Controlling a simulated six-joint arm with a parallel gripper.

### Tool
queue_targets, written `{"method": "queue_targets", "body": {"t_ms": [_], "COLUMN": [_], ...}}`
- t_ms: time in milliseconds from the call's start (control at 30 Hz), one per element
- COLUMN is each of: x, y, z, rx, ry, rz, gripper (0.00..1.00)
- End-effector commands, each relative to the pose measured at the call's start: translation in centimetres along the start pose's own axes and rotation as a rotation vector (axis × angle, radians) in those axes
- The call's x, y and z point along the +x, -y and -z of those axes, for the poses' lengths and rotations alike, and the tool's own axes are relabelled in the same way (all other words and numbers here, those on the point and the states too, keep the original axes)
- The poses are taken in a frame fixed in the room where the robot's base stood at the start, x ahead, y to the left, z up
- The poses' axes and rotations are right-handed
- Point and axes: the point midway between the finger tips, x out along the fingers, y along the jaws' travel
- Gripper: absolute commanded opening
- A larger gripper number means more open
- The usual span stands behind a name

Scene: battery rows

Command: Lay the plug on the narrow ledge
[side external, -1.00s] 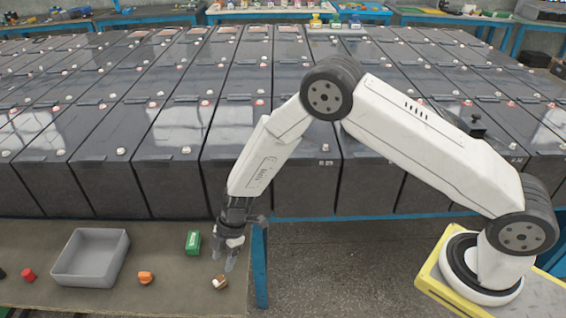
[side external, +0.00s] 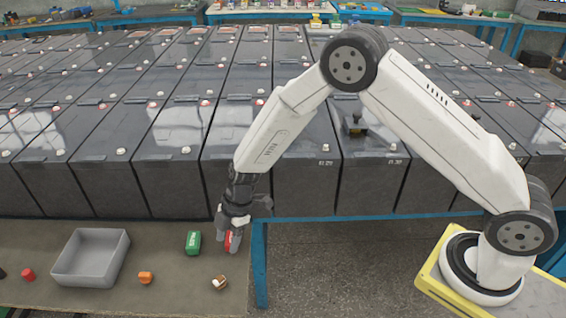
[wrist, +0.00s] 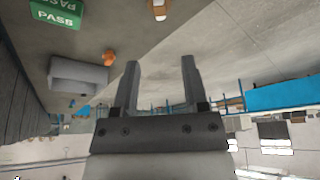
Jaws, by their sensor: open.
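Which small piece is the plug is not clear. A brown-and-white piece (side external: 220,282) lies on the bench near its right end, also at the top of the wrist view (wrist: 159,9). An orange piece (side external: 146,277) lies left of it, seen in the wrist view too (wrist: 109,57). A red piece (side external: 28,275) lies farther left. My gripper (side external: 232,246) is open above the bench, right of the green block. A red patch shows at its fingers in the side view; nothing shows between the fingers in the wrist view (wrist: 160,75). I cannot identify the narrow ledge.
A grey bin (side external: 68,280) and a green PASS block (side external: 193,243) stand on the bench (side external: 120,302). Rows of dark batteries (side external: 230,174) rise behind it. A small dark object (side external: 355,128) is on one battery. The floor right of the bench is open.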

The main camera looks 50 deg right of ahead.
Motion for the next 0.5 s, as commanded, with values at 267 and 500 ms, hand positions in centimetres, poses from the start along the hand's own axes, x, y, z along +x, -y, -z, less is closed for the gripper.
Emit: {"method": "queue_targets", "body": {"t_ms": [267,500], "x": [-0.2,-2.7], "y": [0.1,0.7], "z": [-0.1,-1.1], "rx": [0.012,0.133], "ry": [0.003,0.037], "rz": [-0.002,-0.022], "gripper": [0.57,0.57]}}
